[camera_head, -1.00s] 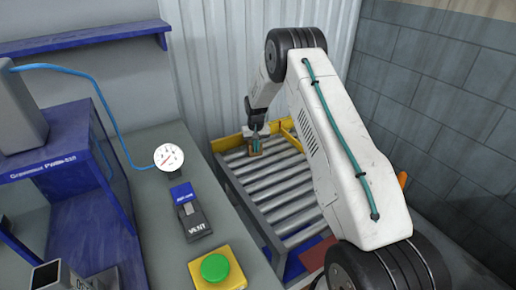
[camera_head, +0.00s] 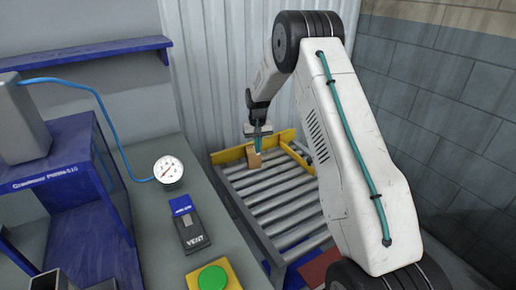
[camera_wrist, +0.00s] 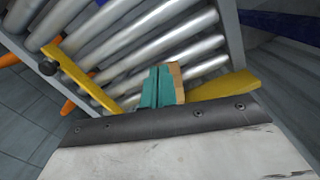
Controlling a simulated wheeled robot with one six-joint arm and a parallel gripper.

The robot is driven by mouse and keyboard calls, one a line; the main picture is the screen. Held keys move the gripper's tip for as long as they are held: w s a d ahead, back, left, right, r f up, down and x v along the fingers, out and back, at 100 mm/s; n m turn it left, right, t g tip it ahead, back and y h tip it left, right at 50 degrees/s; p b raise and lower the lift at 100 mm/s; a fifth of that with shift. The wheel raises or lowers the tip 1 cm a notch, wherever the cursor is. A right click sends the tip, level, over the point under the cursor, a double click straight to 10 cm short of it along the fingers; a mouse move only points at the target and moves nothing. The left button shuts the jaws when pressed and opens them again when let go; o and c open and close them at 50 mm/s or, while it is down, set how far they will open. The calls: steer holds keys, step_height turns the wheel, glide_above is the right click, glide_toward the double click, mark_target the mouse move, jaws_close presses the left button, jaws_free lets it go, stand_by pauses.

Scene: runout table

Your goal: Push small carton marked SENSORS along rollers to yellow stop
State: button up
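The small tan carton (camera_head: 254,161) stands upright on the rollers (camera_head: 275,195) at their far end, close to the yellow stop (camera_head: 232,155). Its marking cannot be read. My gripper (camera_head: 261,146) is just above and behind the carton in the head view, its teal fingers pointing down. In the wrist view the teal fingertips (camera_wrist: 158,86) are side by side with almost no gap, holding nothing. The carton (camera_wrist: 178,82) shows partly behind them, and a yellow bar (camera_wrist: 225,86) lies beside it. Whether fingers and carton touch, or carton and stop, I cannot tell.
A second yellow bar (camera_head: 298,158) slants along the right of the rollers. The bench at left holds a gauge (camera_head: 168,169), a VENT box (camera_head: 188,225) and a green button (camera_head: 212,277). A corrugated wall stands close behind, a block wall at right.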

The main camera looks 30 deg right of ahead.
mark_target(253, 151)
steer(key=o, duration=0.5)
steer(key=shift+f, duration=0.1)
steer(key=o, duration=1.2)
steer(key=f, duration=0.1)
steer(key=w+f, duration=0.1)
steer(key=f+t, duration=0.1)
steer(key=shift+w+d+f, duration=0.25)
steer(key=shift+w+d, duration=0.1)
steer(key=shift+w, duration=0.05)
steer(key=w+t, duration=0.1)
steer(key=w+d+t+h, duration=0.1)
steer(key=w, duration=0.1)
steer(key=w+f+t, duration=0.1)
steer(key=shift+w+d, duration=0.15)
steer(key=shift+w, duration=0.25)
steer(key=shift+w+d+r+t, duration=0.1)
steer(key=shift+w+r+t, duration=0.05)
steer(key=shift+w+t, duration=0.25)
steer(key=x, duration=0.7)
steer(key=shift+d+f, duration=0.15)
steer(key=shift+f, duration=0.2)
steer(key=shift+w, duration=0.15)
steer(key=c, duration=1.1)
